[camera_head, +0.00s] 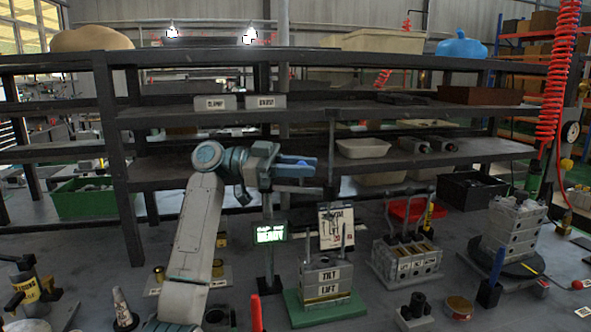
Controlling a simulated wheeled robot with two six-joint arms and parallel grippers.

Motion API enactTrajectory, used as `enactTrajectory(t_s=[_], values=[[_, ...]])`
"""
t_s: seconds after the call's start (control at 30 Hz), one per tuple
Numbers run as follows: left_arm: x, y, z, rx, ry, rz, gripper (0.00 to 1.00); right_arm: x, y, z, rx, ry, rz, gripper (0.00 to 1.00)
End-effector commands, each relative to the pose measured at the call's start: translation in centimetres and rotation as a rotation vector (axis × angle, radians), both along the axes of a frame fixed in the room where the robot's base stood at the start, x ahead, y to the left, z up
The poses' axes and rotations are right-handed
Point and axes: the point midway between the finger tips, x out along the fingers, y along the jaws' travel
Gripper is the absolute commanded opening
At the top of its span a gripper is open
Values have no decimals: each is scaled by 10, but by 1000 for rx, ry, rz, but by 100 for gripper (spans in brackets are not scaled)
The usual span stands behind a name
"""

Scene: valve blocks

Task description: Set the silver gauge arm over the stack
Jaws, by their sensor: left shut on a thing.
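My left gripper (296,167) is raised in the middle, in front of the shelves, with its fingers pointing right. It is shut on the silver gauge arm, a narrow grey bar (302,188) that shows just below the fingers at the top of a dark post (268,262). The fingers hide much of the grip. The block stack (325,282), with labels on its front and upright pins on top, stands on a green base (291,307) below and to the right of the gripper. My right gripper is out of view.
A lit green sign (270,233) is on the post. A valve block (409,260) and a taller grey stack (512,228) stand to the right. A small cone (122,308) is at the left front. Dark shelves (200,176) cross behind; a red coiled hose (556,70) hangs right.

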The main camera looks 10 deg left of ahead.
Motion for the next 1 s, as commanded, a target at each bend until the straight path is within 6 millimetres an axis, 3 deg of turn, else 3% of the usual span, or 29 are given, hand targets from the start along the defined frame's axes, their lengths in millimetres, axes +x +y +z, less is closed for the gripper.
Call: enactTrajectory(t_s=[0.4,0.9,0.93,1.0], values=[[-10,1,1,1,0,-119,0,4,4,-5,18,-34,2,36],[-11,1,1,0,-1,-136,0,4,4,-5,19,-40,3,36],[-12,1,1,-1,-1,-137,28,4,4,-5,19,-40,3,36],[-11,1,1,0,0,-136,41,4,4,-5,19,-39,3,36]])
